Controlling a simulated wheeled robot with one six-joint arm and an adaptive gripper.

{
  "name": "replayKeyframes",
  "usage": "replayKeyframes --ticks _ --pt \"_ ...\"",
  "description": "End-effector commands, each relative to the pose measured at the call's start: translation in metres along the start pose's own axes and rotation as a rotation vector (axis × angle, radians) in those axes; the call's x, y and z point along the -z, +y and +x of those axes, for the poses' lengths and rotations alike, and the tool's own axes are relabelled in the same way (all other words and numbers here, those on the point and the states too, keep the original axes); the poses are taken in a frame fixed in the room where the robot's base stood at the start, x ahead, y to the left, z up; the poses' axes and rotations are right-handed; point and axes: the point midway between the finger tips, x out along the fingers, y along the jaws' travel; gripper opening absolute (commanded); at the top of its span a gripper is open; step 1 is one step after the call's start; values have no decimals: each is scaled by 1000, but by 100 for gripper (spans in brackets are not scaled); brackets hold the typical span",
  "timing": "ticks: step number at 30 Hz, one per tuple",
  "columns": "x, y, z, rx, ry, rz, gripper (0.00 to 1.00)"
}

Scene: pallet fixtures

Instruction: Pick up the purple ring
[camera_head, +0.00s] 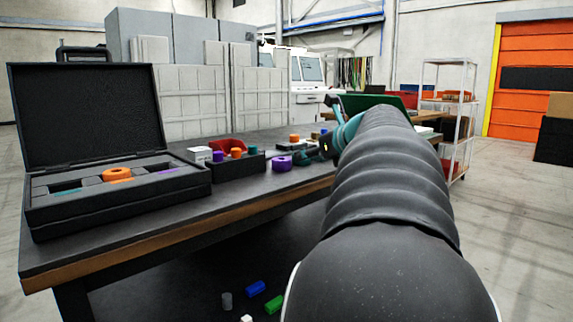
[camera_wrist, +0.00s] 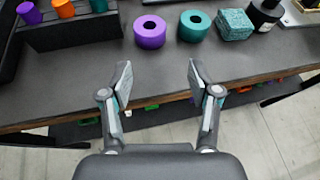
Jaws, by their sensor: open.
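The purple ring (camera_wrist: 150,33) lies flat on the dark table, ahead of my gripper in the wrist view, with its hole facing up. It also shows in the head view (camera_head: 282,164) near the table's front edge, just left of my arm. My gripper (camera_wrist: 160,75) is open and empty, with its two fingers apart over the table's front edge. The ring is beyond the fingertips and a little left of the middle between them. The gripper is mostly hidden behind my arm in the head view.
A teal ring (camera_wrist: 195,26) stands close to the right of the purple ring, then a teal speckled block (camera_wrist: 234,25) and a black bottle (camera_wrist: 264,14). A dark tray (camera_wrist: 75,32) with pegs is on the left. An open black case (camera_head: 120,203) occupies the table's left end.

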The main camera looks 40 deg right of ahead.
Motion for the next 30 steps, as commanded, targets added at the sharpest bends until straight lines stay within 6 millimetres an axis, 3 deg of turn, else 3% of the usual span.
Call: replayKeyframes --ticks 5,18,30 --pt "-7 14 6 -34 -9 59 62" --pt "-8 16 76 -33 -8 58 62" --pt "-8 18 103 -32 -8 57 62"
